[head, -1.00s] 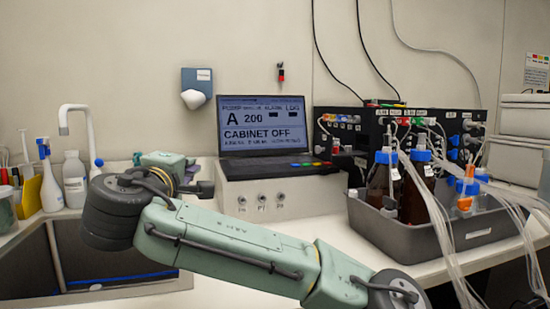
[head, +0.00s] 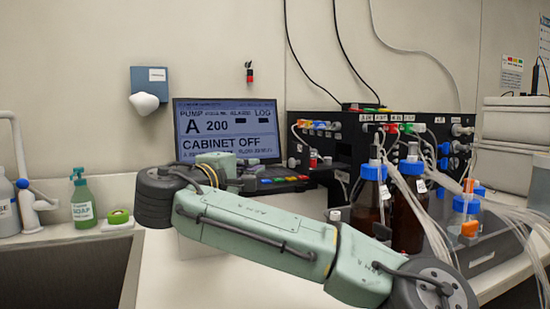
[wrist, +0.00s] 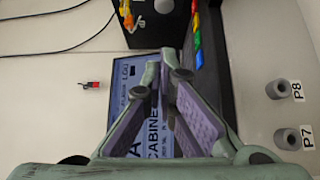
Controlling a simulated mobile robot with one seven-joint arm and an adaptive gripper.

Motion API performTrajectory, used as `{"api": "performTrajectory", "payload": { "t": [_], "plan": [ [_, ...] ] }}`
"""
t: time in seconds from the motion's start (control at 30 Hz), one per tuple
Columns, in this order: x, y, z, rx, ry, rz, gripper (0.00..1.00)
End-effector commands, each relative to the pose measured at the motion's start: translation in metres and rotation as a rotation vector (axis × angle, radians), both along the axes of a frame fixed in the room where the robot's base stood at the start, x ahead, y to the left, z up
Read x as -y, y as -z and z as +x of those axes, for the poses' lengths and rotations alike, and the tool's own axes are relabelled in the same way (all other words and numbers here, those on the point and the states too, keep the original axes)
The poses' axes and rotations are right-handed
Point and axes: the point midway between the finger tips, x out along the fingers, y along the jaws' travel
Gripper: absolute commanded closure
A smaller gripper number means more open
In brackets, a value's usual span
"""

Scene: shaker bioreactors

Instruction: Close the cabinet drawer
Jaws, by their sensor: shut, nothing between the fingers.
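No cabinet drawer shows in either view. My gripper (wrist: 163,78) is shut and empty in the wrist view, its two fingers tapering together in front of a screen. In the head view my arm stretches across the picture over the worktop, and the gripper is mostly hidden behind my wrist joint. The screen (head: 227,128) reads "CABINET OFF" and stands at the back of the worktop. The wrist view shows this screen turned on its side (wrist: 127,72), partly covered by the fingers, with ports labelled P8 (wrist: 284,89) and P7 (wrist: 293,138) to the right.
A black pump unit (head: 345,127) with coloured connectors stands right of the screen. Brown bottles with blue caps (head: 408,215) and loose tubing crowd the right side. A sink (head: 60,275), a green soap bottle (head: 83,205) and a tap (head: 18,140) are at left.

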Motion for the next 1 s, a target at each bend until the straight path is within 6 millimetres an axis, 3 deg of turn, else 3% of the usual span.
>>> {"api": "performTrajectory", "payload": {
  "t": [0.17,0.4,1.0],
  "plan": [
    [0.018,-0.003,0.033,0.000,0.003,0.000,1.00],
    [0.048,-0.001,0.041,0.001,0.000,0.000,1.00],
    [0.056,-0.001,0.051,0.002,-0.005,0.008,1.00]
  ]
}}
